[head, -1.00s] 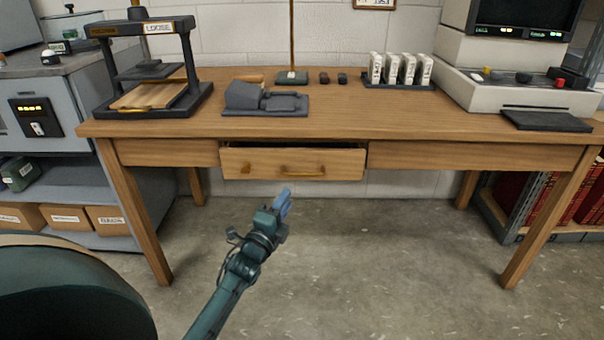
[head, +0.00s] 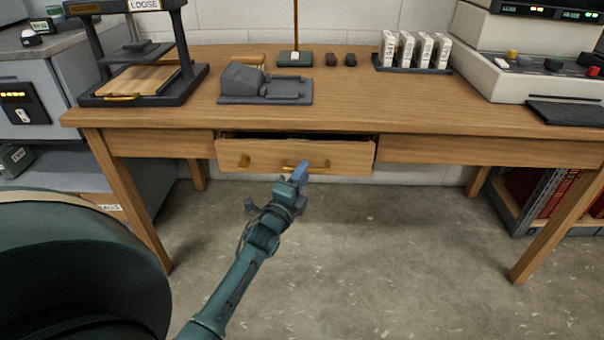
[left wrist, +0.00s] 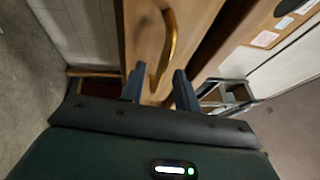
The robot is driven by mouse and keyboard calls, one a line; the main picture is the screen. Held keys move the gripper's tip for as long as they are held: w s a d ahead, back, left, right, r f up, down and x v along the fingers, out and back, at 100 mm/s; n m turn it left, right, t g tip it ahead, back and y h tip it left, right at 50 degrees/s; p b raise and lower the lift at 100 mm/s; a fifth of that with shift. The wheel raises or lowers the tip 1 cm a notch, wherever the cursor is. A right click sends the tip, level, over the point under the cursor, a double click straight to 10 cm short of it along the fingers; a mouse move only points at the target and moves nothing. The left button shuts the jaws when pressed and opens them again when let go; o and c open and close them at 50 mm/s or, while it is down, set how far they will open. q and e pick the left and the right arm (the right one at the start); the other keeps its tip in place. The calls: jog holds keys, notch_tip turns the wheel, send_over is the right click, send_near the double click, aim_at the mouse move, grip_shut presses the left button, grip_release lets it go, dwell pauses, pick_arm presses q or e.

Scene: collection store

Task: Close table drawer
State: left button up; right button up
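The wooden table (head: 450,118) has a middle drawer (head: 345,157) that stands slightly out, with a dark gap along its top edge. My right gripper is not in view.
On the tabletop are a black stand with a wooden board (head: 140,82), a grey device (head: 262,85), a rack of white cartridges (head: 415,50) and a console (head: 530,80). Table legs (head: 130,190) stand on both sides. The floor (head: 400,250) before the drawer is clear.

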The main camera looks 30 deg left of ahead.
pick_arm(q)
jog(key=shift+c, duration=0.5)
grip_shut()
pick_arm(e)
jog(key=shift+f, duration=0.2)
pick_arm(q)
jog(key=w, duration=0.1)
jog(key=w+a+b, duration=0.1)
jog(key=w+a, duration=0.1)
jog(key=shift+w+a+r+b, duration=0.15)
jog(key=shift+w+a+b, duration=0.1)
jog(key=shift+w+b, duration=0.05)
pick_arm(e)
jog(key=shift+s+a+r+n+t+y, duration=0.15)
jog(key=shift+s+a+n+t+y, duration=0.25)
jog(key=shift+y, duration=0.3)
pick_arm(q)
jog(key=shift+o, duration=0.5)
grip_release()
jog(key=shift+w, duration=0.1)
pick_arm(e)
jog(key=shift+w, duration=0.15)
pick_arm(q)
jog(key=shift+d, duration=0.1)
